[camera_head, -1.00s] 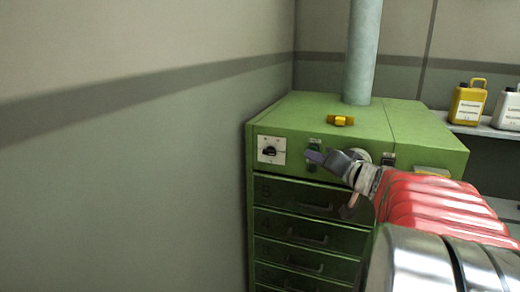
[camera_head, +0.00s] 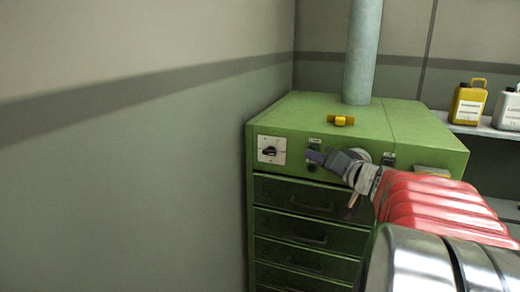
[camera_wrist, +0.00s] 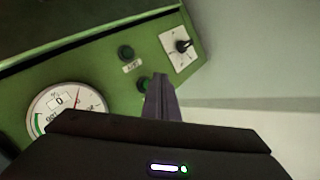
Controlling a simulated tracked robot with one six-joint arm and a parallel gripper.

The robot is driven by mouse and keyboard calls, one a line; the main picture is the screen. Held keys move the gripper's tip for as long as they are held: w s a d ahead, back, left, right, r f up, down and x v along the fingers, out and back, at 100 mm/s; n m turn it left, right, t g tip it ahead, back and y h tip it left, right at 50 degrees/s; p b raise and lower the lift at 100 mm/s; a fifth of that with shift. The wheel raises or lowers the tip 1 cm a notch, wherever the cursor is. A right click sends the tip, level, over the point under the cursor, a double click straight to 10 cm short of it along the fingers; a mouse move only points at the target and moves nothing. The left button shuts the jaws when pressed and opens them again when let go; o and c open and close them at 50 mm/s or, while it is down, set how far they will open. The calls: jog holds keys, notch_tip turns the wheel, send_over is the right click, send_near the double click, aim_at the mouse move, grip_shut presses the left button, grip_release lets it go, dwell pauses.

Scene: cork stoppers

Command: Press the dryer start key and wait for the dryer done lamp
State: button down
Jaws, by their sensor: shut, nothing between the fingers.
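The green dryer cabinet (camera_head: 280,121) stands against the wall corner, with its controls on the top front panel. My gripper (camera_head: 313,157) is shut and empty, its fingertips at the panel right of the rotary switch. In the wrist view, my fingers (camera_wrist: 160,82) point at the panel beside a green round control (camera_wrist: 144,84), which they partly cover. A second dark green round control (camera_wrist: 126,52) sits beyond a small white label (camera_wrist: 132,67). The label is too blurred to read, so I cannot tell key from lamp. Neither control looks brightly lit. I cannot tell whether the fingertips touch the panel.
A rotary switch (camera_wrist: 182,45) and a dial gauge (camera_wrist: 65,110) flank the controls. A yellow-and-brown piece (camera_head: 341,120) lies on the cabinet top, in front of a grey pipe (camera_head: 362,55). A yellow canister (camera_head: 468,104) and a white canister (camera_head: 507,110) stand on a shelf at right.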

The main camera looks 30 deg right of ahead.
jog(key=shift+w+d+r, duration=0.1)
jog(key=shift+w+d, duration=0.35)
jog(key=shift+d, duration=0.25)
dwell(1.2)
dwell(0.4)
jog(key=shift+s+a, duration=0.55)
jog(key=shift+a, duration=0.15)
jog(key=shift+s+a, duration=0.75)
jog(key=shift+a, duration=0.25)
jog(key=shift+s+a, duration=0.75)
jog(key=shift+a, duration=0.25)
